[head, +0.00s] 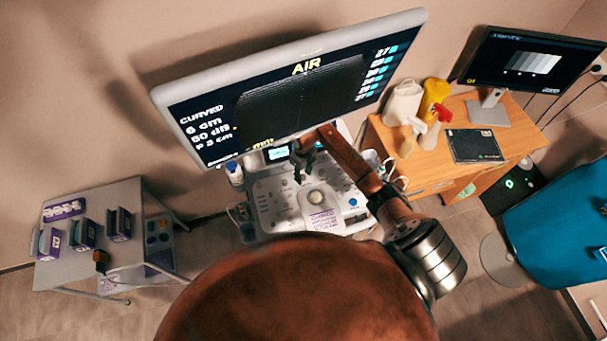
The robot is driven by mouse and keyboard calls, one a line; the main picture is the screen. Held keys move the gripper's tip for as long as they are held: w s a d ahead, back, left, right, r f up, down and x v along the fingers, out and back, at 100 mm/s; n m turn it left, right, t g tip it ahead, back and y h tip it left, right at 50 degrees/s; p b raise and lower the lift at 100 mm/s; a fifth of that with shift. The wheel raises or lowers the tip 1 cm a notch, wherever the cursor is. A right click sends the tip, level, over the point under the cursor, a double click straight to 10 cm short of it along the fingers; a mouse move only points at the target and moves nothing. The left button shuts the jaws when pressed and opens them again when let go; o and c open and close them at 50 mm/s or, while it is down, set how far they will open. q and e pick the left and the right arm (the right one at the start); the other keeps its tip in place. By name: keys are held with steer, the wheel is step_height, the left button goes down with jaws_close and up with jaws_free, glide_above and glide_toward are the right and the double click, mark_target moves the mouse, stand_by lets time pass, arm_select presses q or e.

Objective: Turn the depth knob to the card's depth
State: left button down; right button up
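The ultrasound console's control panel (273,197) stands in the middle, under a large tilted monitor (283,88). The monitor reads "AIR", "CURVED", "6 cm" and more lines. A pale card with purple print (322,220) lies at the panel's front edge; its text is too small to read. Several small knobs and a round trackball show on the panel; I cannot tell which is the depth knob. My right gripper (303,168) hangs over the back of the panel, fingers pointing down; whether it touches a knob or is open is unclear. My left gripper is not in view.
A grey side table (75,259) with several probe holders stands at left. A wooden desk (426,169) at right holds bottles, a black tablet (474,146) and a second monitor (525,60). A blue couch (560,235) is at far right. My own brown body part covers the bottom middle.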

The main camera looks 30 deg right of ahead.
jaws_close()
steer(key=shift+d+m, duration=0.1)
steer(key=shift+m, duration=0.2)
steer(key=shift+m+b, duration=0.5)
steer(key=shift+b, duration=0.1)
steer(key=m, duration=0.2)
steer(key=shift+m+b, duration=0.3)
steer(key=m, duration=0.2)
steer(key=shift+r+m, duration=0.1)
steer(key=shift+m, duration=0.2)
steer(key=m, duration=0.3)
steer(key=shift+w+m+p, duration=0.1)
steer(key=shift+m+p, duration=0.2)
steer(key=m+p, duration=0.1)
steer(key=m, duration=0.4)
steer(key=shift+m, duration=0.3)
